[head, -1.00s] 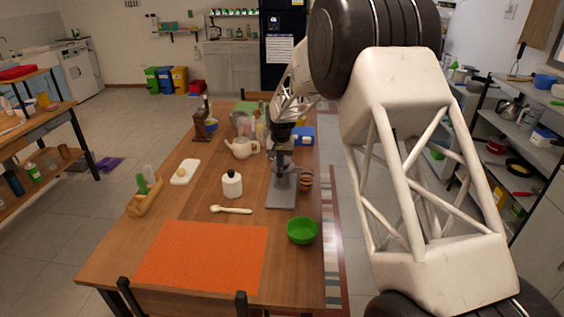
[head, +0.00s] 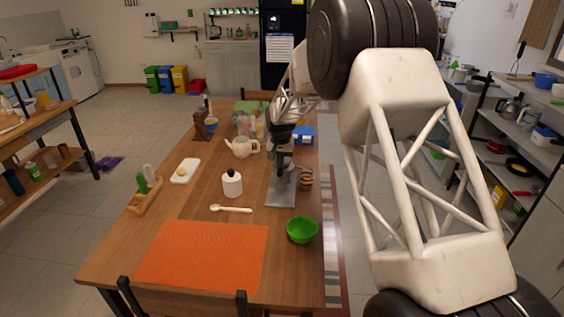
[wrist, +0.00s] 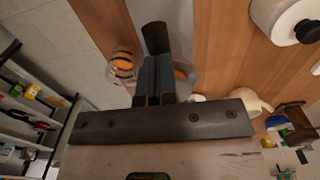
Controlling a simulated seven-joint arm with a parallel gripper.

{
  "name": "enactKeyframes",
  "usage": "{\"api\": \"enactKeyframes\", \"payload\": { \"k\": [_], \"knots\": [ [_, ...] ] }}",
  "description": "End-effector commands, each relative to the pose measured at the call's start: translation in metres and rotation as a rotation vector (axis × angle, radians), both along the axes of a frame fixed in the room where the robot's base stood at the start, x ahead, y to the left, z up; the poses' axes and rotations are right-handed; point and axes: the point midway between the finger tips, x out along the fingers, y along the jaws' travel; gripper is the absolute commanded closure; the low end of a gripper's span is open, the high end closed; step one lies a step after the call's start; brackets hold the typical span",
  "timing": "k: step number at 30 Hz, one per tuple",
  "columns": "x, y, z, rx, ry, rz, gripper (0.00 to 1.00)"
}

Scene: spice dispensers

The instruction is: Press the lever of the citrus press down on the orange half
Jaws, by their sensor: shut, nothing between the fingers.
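The grey citrus press stands at the right of the table, its flat base (head: 281,192) towards the front. My gripper (head: 282,149) is over the press, pointing down, and covers much of it. In the wrist view my gripper's fingers (wrist: 155,65) are shut together with nothing between them. The dark, round-ended lever handle (wrist: 155,38) shows just beyond the fingertips. The fingers overlap it in the picture; I cannot tell whether they touch it. The orange half is hidden behind the fingers and the press.
An orange-and-black striped item (head: 306,179) stands close right of the press. A green bowl (head: 302,229) is in front. The orange mat (head: 203,255) is clear.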

Motion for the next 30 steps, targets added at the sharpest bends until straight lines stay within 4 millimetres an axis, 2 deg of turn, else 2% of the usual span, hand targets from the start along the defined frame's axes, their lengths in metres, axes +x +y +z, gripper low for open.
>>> {"api": "enactKeyframes", "payload": {
  "k": [8, 30],
  "knots": [
    [0.000, 0.000, 0.009, 0.000, 0.000, 0.000, 1.00],
    [0.000, 0.000, 0.061, 0.000, 0.000, 0.000, 1.00]
  ]
}}
